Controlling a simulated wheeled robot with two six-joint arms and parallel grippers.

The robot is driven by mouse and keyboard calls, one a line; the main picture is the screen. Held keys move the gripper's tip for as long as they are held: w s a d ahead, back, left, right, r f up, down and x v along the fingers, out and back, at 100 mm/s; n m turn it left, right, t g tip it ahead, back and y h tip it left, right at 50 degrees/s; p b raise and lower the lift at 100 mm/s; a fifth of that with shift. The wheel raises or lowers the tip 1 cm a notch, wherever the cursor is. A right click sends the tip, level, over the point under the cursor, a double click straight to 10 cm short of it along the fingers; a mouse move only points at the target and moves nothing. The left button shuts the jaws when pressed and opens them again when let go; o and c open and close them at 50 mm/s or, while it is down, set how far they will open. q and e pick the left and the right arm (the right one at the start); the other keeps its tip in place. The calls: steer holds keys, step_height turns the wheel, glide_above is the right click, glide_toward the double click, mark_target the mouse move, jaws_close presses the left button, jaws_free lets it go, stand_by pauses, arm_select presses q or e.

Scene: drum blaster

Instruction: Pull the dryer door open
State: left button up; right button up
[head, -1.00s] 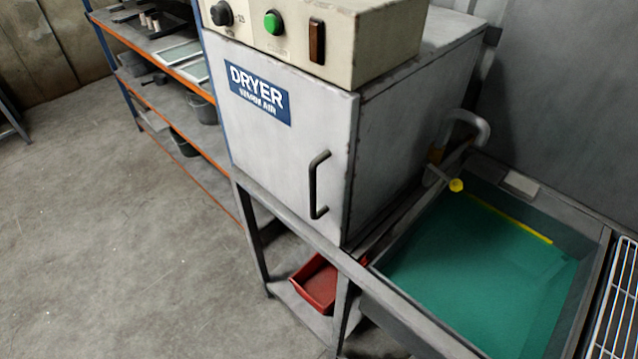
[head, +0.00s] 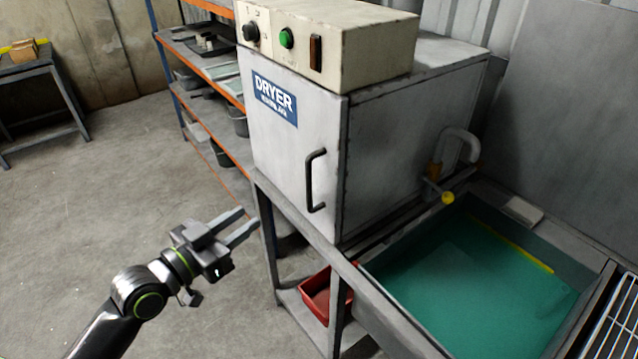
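The dryer (head: 400,130) is a pale grey metal box on a stand, with a blue "DRYER" label on its front. Its door (head: 285,150) is shut. A dark vertical bar handle (head: 312,181) sits on the door's right side. My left gripper (head: 241,224) is in the lower left, to the left of and below the handle, apart from it. Its two fingers point right with a gap between them, and nothing shows between them. My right gripper is not in view.
A sink with a green floor (head: 470,280) and a yellow-knobbed tap stands right of the dryer. A red bin (head: 325,293) sits on the stand's low shelf. Orange-edged shelving (head: 212,75) stands behind at left. The floor (head: 110,190) at left is clear.

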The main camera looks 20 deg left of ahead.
mark_target(307, 177)
arm_select(q)
steer(key=shift+h, duration=0.3)
steer(key=p+x, duration=0.1)
steer(key=x, duration=0.4)
steer(key=p+x, duration=0.1)
steer(key=x, duration=0.5)
steer(key=d+r+p+x, duration=0.1)
steer(key=x, duration=0.5)
steer(key=shift+s, duration=0.1)
jaws_close()
